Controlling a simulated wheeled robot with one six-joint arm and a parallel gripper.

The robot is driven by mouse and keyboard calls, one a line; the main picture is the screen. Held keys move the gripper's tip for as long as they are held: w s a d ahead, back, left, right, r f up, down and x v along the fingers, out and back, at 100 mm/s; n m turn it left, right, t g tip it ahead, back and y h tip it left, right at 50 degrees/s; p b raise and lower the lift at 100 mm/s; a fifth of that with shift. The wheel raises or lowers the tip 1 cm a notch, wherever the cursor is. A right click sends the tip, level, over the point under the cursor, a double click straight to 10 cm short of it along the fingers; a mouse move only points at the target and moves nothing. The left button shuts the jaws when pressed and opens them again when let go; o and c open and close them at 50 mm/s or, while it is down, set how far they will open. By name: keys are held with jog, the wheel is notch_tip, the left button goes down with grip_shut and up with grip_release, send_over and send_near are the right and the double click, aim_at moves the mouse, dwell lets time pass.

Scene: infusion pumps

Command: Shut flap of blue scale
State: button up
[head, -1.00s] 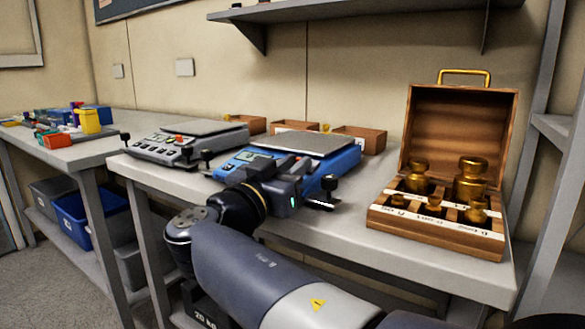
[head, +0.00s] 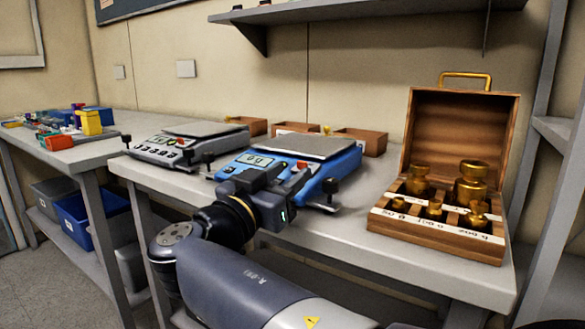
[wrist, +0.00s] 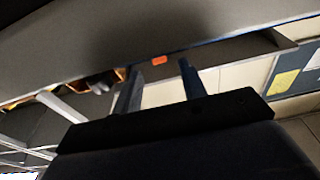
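The blue scale (head: 344,166) stands on the grey bench behind my gripper, with a grey weighing plate (head: 300,146) on top and a lit display (head: 256,160) at its front left. My gripper (head: 287,190) is in front of the scale, overlapping its front edge in the head view; I cannot tell whether it touches. In the wrist view my gripper's two fingers (wrist: 160,86) stand apart with nothing visibly held between them. A small orange part (wrist: 158,60) shows just beyond them, under a large grey surface. I cannot make out the scale's flap; my gripper hides part of the front.
A grey scale (head: 165,150) stands to the left of the blue one. An open wooden case (head: 436,236) with brass weights (head: 471,184) is on the right. Small wooden boxes (head: 360,140) stand behind. Bench between scale and case is clear.

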jog(key=p+v, duration=0.1)
jog(key=v, duration=0.7)
jog(key=b+x, duration=0.1)
jog(key=x, duration=0.9)
jog(key=shift+w+d+b, duration=0.15)
jog(key=shift+w+b, duration=0.15)
jog(key=shift+b, duration=0.1)
jog(key=shift+r, duration=0.1)
jog(key=shift+s, duration=0.1)
